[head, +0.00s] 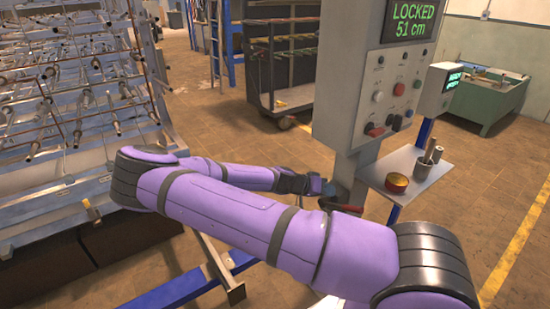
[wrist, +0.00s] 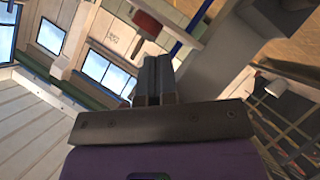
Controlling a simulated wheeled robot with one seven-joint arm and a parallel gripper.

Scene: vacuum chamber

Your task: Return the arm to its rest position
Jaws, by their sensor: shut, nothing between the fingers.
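My purple arm crosses the head view from the lower right to the left and folds back toward the middle. My gripper (head: 318,186) is at the end of the folded part, close to the lower post of the grey control panel, partly behind my upper arm. Whether it touches the post cannot be told. In the wrist view my gripper (wrist: 153,72) shows its two dark fingers pressed together, with nothing between them.
The control panel (head: 362,110) has a screen reading "LOCKED 51 cm". A small shelf (head: 408,166) holds a tin (head: 396,183) and a cup (head: 424,168). A metal rod rack (head: 70,110) stands left. A dark cart (head: 280,65) stands behind.

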